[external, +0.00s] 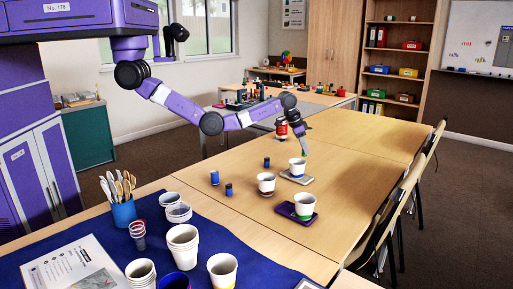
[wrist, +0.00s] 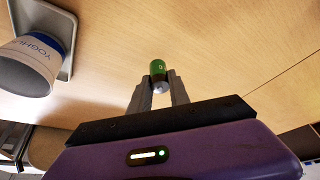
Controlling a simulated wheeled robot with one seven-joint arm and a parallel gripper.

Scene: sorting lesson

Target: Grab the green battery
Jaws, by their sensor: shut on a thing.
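The green battery (wrist: 158,67) is between my gripper's fingertips in the wrist view, its green end beyond the tips and its silvery end between them. My gripper (wrist: 158,82) is shut on it. In the external view, my gripper (external: 304,149) reaches down over the wooden table, close to a white yoghurt cup (external: 298,165) on a grey tray (external: 296,179). I cannot make out the green battery there. A yoghurt cup (wrist: 34,60) on a grey tray (wrist: 68,30) is left of my gripper in the wrist view, apart from it.
Small dark blue cylinders (external: 229,189) stand on the table. Another cup (external: 266,184) and a cup (external: 304,204) on a purple tray (external: 300,216) are nearer the camera. Stacked cups (external: 183,248) and a blue spoon holder (external: 123,213) are front left. Chairs line the right edge.

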